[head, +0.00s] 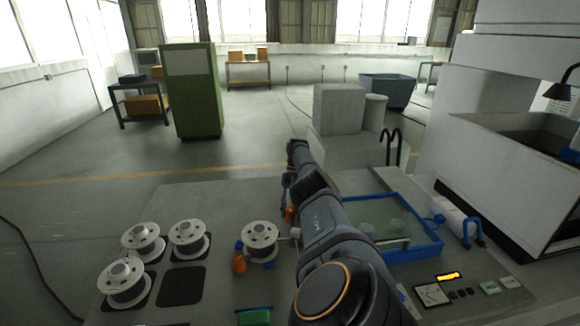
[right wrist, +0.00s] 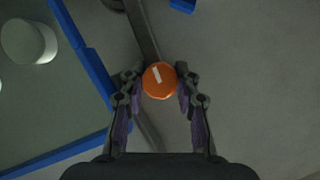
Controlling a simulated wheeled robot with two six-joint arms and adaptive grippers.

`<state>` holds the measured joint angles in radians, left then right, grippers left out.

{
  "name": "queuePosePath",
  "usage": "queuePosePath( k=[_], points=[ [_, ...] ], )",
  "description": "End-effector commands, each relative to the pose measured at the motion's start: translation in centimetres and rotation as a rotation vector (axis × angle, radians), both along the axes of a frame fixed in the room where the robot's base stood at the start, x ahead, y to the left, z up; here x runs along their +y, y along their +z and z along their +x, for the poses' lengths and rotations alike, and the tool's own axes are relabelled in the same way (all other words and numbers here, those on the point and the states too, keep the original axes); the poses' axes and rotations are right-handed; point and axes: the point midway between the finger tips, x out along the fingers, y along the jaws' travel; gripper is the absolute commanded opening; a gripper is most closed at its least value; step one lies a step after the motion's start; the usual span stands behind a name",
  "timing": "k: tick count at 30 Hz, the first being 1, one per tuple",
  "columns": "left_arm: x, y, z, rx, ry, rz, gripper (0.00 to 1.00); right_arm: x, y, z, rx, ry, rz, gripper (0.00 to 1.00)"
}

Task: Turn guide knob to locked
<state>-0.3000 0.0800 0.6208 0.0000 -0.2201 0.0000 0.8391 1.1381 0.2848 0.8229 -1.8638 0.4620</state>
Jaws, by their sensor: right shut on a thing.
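The guide knob (right wrist: 159,80) is round and orange with a short white mark on top, in the middle of the right wrist view. The mark is slightly tilted from the picture's upright. My right gripper (right wrist: 158,76) has a finger on each side of the knob and is shut on it. A dark bar runs beneath the knob. In the head view a bit of the orange knob (head: 290,213) shows beside my right arm, which hides the rest. My left gripper is not in view. I cannot read any locked marking.
Several white wire spools (head: 142,236) stand left on the grey bench. A blue-rimmed tank (head: 432,240) lies right of my arm, with a control panel (head: 458,291) in front. A dark square pad (head: 181,286) is empty.

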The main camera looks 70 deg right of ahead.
Motion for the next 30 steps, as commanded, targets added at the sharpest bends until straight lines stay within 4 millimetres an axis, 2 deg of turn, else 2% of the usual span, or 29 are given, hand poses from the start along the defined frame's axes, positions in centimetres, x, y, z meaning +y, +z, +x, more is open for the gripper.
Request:
queuePosePath(
  k=[17,18,21,23,30],
  points=[
    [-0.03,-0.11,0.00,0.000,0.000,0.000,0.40,0.39,-0.49,-0.15,0.010,0.002,0.013,0.00],
    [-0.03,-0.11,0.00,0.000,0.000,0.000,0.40,0.39,-0.50,-0.15,0.010,0.002,0.013,0.34],
    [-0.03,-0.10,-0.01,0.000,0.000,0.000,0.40,0.30,-0.40,-0.12,0.009,0.002,0.010,0.48],
    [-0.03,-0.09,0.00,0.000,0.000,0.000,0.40,0.25,-0.34,-0.11,0.007,0.001,0.009,0.54],
    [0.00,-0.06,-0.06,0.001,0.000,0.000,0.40,0.13,-0.17,-0.07,0.003,0.000,0.005,0.54]
  ],
)
